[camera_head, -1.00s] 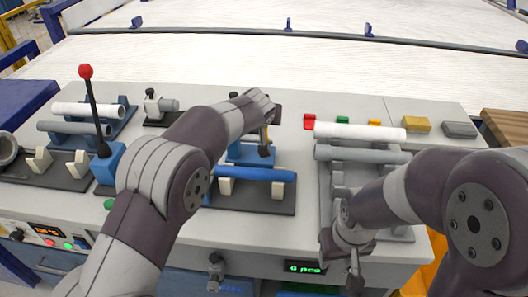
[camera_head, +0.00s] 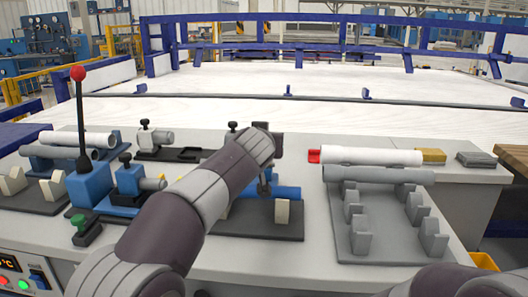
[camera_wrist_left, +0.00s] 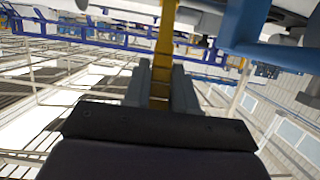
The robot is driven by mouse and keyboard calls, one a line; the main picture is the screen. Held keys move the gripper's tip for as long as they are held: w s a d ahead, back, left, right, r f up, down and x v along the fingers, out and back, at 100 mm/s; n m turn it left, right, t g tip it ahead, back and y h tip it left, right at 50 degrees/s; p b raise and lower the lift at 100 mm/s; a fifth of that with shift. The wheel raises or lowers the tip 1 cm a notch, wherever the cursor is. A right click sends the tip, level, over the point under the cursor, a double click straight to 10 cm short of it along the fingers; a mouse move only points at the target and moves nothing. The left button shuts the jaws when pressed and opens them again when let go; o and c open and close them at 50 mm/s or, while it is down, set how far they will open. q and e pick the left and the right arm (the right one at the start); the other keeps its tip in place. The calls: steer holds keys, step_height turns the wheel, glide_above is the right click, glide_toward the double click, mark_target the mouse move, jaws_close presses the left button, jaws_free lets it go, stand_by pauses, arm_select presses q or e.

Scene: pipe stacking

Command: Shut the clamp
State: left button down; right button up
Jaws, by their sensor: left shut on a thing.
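A yellow clamp handle (camera_wrist_left: 165,45) stands between the two grey fingers of my left gripper (camera_wrist_left: 160,85) in the left wrist view. The fingers are shut on it. A blue part (camera_wrist_left: 240,25) lies to the right of the handle there. In the head view my left gripper (camera_head: 264,184) shows only partly beyond my forearm, at the left end of the blue pipe (camera_head: 287,192). My forearm hides most of the clamp, so its position cannot be told. My right gripper is out of view; only part of my right arm shows at the bottom right.
A red-knobbed lever (camera_head: 80,110) rises from a blue block at the left. White and grey pipes lie on racks at both sides. A grey rack (camera_head: 388,245) with several supports stands right of my left arm. Bare tabletop (camera_head: 285,262) lies in front.

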arm_select(q)
steer(key=shift+f, duration=0.2)
steer(key=c, duration=1)
jaws_free()
steer(key=shift+s+r, duration=0.1)
steer(key=b+v, duration=0.1)
steer(key=v, duration=1.1)
steer(key=shift+s+b, duration=0.3)
steer(key=shift+r, duration=0.15)
